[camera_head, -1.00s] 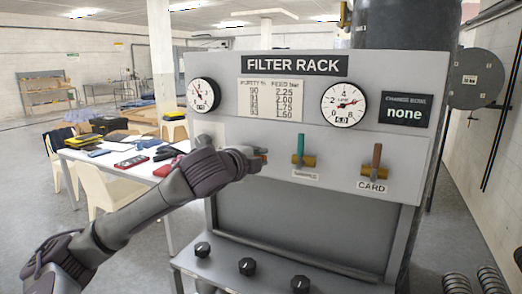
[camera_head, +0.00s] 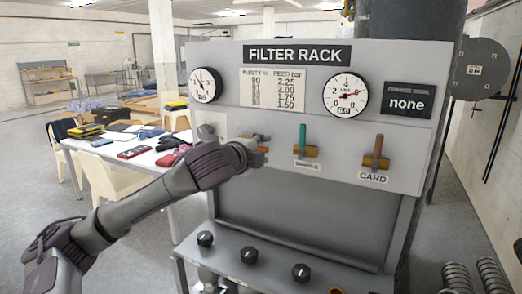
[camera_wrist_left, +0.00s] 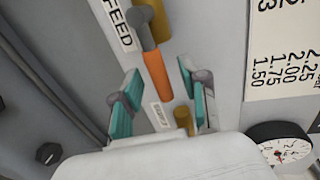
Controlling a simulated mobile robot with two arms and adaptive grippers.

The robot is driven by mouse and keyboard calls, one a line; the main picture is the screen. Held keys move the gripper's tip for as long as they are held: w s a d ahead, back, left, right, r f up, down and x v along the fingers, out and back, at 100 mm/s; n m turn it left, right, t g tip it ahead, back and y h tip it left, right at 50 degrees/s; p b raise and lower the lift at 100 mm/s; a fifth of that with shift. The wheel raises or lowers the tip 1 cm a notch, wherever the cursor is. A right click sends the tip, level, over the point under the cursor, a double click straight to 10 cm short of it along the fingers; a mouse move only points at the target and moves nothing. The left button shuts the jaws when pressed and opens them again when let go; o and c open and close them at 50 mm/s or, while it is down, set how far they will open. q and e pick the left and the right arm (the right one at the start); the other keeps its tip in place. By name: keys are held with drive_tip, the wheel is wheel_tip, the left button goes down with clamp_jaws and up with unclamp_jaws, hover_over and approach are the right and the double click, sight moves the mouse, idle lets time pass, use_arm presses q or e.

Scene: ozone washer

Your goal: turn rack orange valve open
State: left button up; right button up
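The grey filter rack (camera_head: 232,112) stands in front of me. Its orange valve handle (camera_wrist_left: 157,75) shows in the left wrist view, joined to a brass body (camera_wrist_left: 148,20) beside a FEED label. The handle lies sideways, pointing right along the rack. In the head view only a bit of orange (camera_head: 263,150) shows past my left gripper (camera_head: 258,142). In the wrist view the gripper (camera_wrist_left: 158,95) is open, with one teal-padded finger on each side of the handle, apart from it. My right gripper is out of view.
To the right are the green-handled valve (camera_head: 302,136) and the brown-handled CARD valve (camera_head: 378,148), both handles upright. Two gauges (camera_head: 204,85) (camera_head: 346,95) sit above. Black knobs (camera_head: 249,256) stick out on a lower ledge. A cluttered table (camera_head: 150,158) with chairs stands behind left.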

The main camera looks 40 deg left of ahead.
use_arm(q)
drive_tip(key=shift+s+r, duration=0.1)
drive_tip(key=shift+s, duration=0.35)
drive_tip(key=v, duration=1.1)
drive_tip(key=shift+r, duration=0.1)
idle(0.4)
drive_tip(key=shift+d, duration=0.1)
